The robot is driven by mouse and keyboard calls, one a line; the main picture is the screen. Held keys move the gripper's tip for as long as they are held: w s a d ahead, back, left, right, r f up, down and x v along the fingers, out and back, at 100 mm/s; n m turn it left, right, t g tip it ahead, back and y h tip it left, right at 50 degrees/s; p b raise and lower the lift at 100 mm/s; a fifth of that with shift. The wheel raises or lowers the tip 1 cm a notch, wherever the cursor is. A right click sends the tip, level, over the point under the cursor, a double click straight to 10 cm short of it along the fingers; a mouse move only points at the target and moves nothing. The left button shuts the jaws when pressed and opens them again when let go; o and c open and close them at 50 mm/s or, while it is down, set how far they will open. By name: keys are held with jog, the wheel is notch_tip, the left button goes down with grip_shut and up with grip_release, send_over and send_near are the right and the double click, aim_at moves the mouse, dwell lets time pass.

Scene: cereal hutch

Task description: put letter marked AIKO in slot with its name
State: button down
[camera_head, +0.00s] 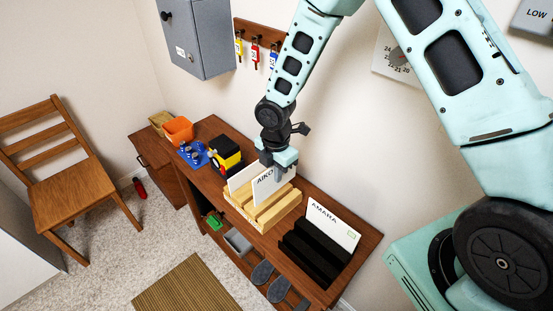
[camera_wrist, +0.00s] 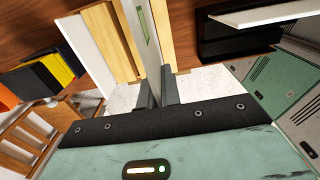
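The white letter marked AIKO (camera_head: 267,187) stands upright at the wooden slotted rack (camera_head: 277,211), its lower edge hidden among the slats. My gripper (camera_head: 281,171) is at its upper right edge. In the wrist view my gripper (camera_wrist: 158,92) has its two fingers close together on the edge of the letter (camera_wrist: 150,45), with pale wooden slats (camera_wrist: 183,35) on both sides. Another white letter (camera_head: 241,176) stands to the left in the wooden rack. A letter marked AMARA (camera_head: 332,225) stands in a black slotted rack (camera_head: 312,253) to the right. No name label on the slots is readable.
The racks stand on a brown desk (camera_head: 213,186). A black-and-yellow object (camera_head: 224,152), a blue item (camera_head: 193,154) and an orange bin (camera_head: 178,131) are at its left. A grey cabinet (camera_head: 203,40) and key hooks (camera_head: 257,38) are on the wall. A wooden chair (camera_head: 68,182) stands left.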

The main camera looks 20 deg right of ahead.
jog(key=shift+w+d+f+b, duration=0.1)
jog(key=shift+w+f+b, duration=0.05)
jog(key=shift+f+b, duration=0.65)
jog(key=shift+w+d+f+b, duration=0.15)
jog(key=shift+f+b, duration=0.35)
jog(key=shift+f, duration=0.55)
jog(key=shift+w+f+b, duration=0.15)
jog(key=shift+f+b, duration=0.5)
jog(key=shift+f, duration=0.25)
jog(key=shift+f+b, duration=1.25)
jog(key=shift+f, duration=0.85)
dwell(0.5)
jog(key=c, duration=1.1)
grip_release()
jog(key=shift+r+p, duration=2.1)
jog(key=shift+r, duration=0.4)
